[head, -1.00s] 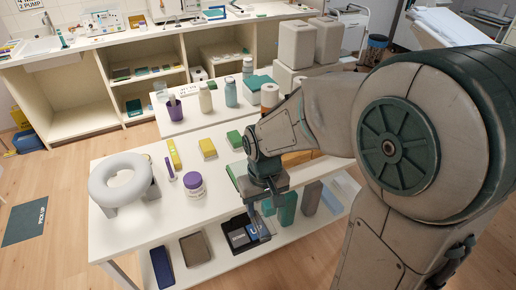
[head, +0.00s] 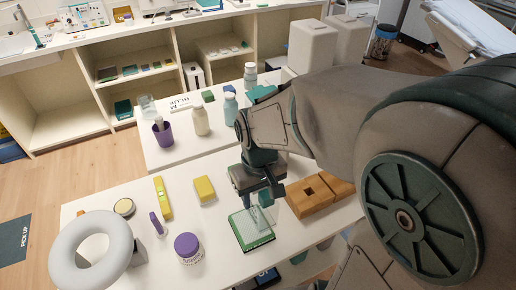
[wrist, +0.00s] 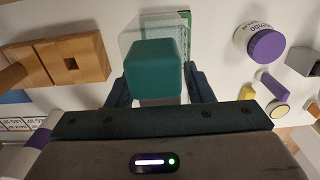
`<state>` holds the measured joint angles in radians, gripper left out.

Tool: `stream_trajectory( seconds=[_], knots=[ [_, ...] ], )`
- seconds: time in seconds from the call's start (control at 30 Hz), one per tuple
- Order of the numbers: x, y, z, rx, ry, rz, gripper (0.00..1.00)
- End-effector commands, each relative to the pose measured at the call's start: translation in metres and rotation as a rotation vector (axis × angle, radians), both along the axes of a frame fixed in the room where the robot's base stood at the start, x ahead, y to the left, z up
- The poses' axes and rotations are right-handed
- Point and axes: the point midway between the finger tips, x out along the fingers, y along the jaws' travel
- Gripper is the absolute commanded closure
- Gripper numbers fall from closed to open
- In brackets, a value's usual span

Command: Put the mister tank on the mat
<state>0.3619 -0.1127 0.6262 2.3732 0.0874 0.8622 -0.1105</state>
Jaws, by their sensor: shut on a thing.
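The mister tank is a clear box-like body (head: 268,214) with a teal cap (head: 265,198). My gripper (head: 262,196) is shut on it. In the wrist view the teal cap (wrist: 154,68) sits between the two fingers, and the clear body (wrist: 143,32) reaches beyond it. The tank is over the mat's right part in the head view. The mat shows partly behind the tank in the wrist view (wrist: 185,38). I cannot tell whether tank and mat touch.
Wooden blocks (head: 314,196) stand just right of the mat. A purple-lidded jar (head: 188,249) is to its left, with a yellow block (head: 204,190) behind. A white ring on a stand (head: 65,250) is at the far left. Bottles (head: 201,120) stand on the table behind.

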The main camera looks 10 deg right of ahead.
Motion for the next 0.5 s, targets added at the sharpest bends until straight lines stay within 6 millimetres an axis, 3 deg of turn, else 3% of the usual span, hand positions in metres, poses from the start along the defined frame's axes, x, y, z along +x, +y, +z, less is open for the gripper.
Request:
stream_trajectory(
  seconds=[0.17, 0.5],
  knots=[
    [0.007, -0.002, -0.004, 0.001, 0.003, -0.001, 0.75],
    [0.051, -0.014, -0.032, 0.003, 0.002, -0.001, 0.75]
  ],
)
